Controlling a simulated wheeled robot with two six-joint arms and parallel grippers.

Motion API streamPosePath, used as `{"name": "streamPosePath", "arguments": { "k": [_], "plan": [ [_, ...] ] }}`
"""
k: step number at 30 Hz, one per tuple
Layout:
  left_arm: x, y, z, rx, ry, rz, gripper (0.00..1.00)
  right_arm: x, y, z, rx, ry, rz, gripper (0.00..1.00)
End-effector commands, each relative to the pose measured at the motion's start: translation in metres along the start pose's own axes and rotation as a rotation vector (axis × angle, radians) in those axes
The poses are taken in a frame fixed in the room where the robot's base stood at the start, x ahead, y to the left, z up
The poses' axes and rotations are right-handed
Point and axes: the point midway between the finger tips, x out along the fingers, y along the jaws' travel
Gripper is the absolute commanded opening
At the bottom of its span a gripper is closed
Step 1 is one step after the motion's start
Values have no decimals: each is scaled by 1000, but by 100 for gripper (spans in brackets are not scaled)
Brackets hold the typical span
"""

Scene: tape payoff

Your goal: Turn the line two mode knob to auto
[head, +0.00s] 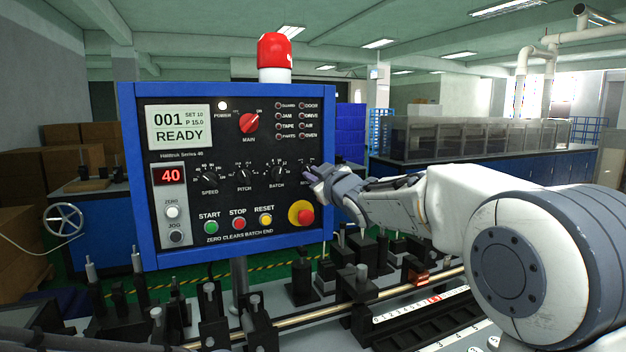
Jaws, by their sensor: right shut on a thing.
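A blue-framed control panel (128,180) stands at left centre, its screen (179,127) reading 001 and READY. No knob label reading line two or mode is legible. A row of black knobs holds speed (209,179), pitch (243,177) and batch (277,175). A further dial at the right end of the row is mostly hidden behind my right gripper (315,180), which is shut at that spot on what appears to be its knob. The knob's pointer and most of its label are hidden. My left gripper is not in view.
A red main switch (249,122), green start button (211,227), red stop button (239,223) and red emergency button (305,216) are close by on the panel. A red beacon (275,51) tops it. Machine posts and a rail (330,310) run below.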

Motion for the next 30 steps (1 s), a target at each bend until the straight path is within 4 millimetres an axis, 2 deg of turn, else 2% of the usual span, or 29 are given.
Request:
{"name": "streamPosePath", "arguments": {
  "k": [14,15,16,17,26,30],
  "plan": [
    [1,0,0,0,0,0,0,0,-1,1,-15,-2,-2,0],
    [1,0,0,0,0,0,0,0,-1,1,-15,-2,-2,30],
    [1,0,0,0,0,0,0,0,-1,1,-15,-2,-2,41],
    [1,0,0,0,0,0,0,0,-1,1,-14,-2,-2,44],
    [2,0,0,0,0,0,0,-1,0,0,-13,-1,-1,44],
    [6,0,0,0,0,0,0,-12,0,0,-13,1,1,44]
  ]
}}
